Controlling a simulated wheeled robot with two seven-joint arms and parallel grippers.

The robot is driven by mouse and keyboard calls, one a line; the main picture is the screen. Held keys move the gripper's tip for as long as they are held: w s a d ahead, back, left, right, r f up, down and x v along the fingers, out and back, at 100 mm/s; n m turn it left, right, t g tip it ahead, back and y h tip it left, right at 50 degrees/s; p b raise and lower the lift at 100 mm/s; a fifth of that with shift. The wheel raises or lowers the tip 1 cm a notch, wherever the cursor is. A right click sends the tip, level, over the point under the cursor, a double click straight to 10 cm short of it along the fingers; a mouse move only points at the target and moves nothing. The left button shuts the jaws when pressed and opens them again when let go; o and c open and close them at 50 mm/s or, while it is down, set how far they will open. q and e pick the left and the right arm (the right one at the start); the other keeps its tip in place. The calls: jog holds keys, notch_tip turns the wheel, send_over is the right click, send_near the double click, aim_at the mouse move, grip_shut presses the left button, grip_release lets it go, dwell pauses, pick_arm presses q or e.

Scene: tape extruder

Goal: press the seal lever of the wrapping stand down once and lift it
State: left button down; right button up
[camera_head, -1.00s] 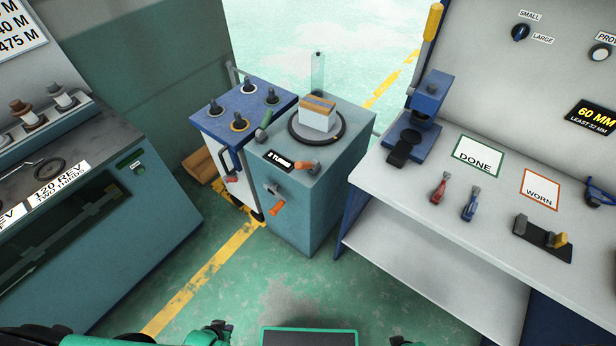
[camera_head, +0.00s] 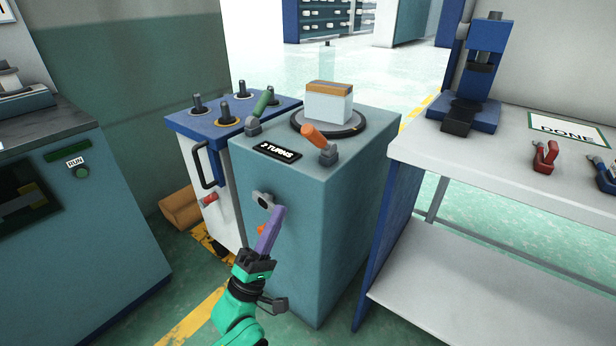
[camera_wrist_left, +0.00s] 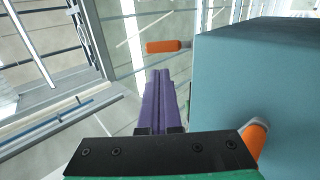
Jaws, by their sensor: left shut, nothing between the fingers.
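The wrapping stand (camera_head: 300,215) is a teal box with a "3 TURNS" label. On its top are a lever with an orange grip (camera_head: 314,136) at the front right and one with a green grip (camera_head: 262,103) at the back left; both grips slant upward. No label tells which is the seal lever. My left gripper (camera_head: 280,211), with purple fingers, is shut and empty before the stand's front face, below the orange lever. It partly hides a crank (camera_head: 263,200) with an orange handle. The left wrist view shows the fingers (camera_wrist_left: 160,90) between two orange grips. My right gripper is out of view.
A white block with a brown top (camera_head: 329,103) sits on the stand's dark turntable. A blue-topped cart (camera_head: 215,130) stands close on the left. A white bench (camera_head: 480,165) with a blue press (camera_head: 475,90) is on the right. Open floor lies in front.

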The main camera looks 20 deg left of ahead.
aim_at(312, 142)
pick_arm(q)
jog(key=x, duration=1.3)
jog(key=shift+w+r, duration=0.15)
jog(key=shift+r, duration=0.1)
